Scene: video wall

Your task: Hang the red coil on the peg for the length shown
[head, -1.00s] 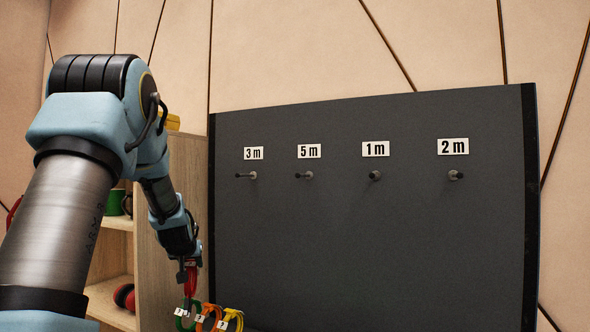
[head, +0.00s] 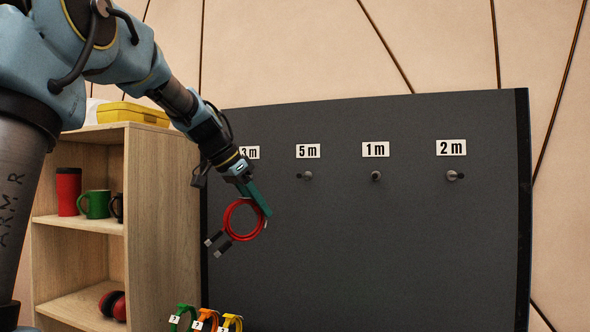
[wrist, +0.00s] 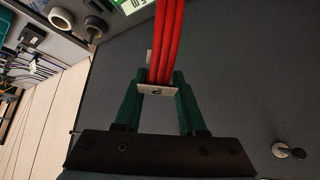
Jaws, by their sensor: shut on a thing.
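My gripper (head: 258,200) is shut on the red coil (head: 227,217) and holds it in the air in front of the left part of the dark panel. The coil's two dark plugs hang below it. In the wrist view, red strands (wrist: 167,45) run between the green fingers (wrist: 158,100), with a white tag (wrist: 158,90) whose mark I cannot read surely. The panel carries the signs 3 m (head: 250,152), 5 m (head: 308,151), 1 m (head: 375,149) and 2 m (head: 451,147). Pegs show under 5 m (head: 308,175), 1 m (head: 376,176) and 2 m (head: 452,175); the 3 m peg is hidden behind my gripper.
Green (head: 183,318), orange (head: 206,319) and yellow (head: 232,322) coils with white tags stand at the bottom. A wooden shelf (head: 165,220) at left holds cups, red earmuffs (head: 113,304) and a yellow case (head: 133,114) on top. The panel's lower area (head: 400,260) is clear.

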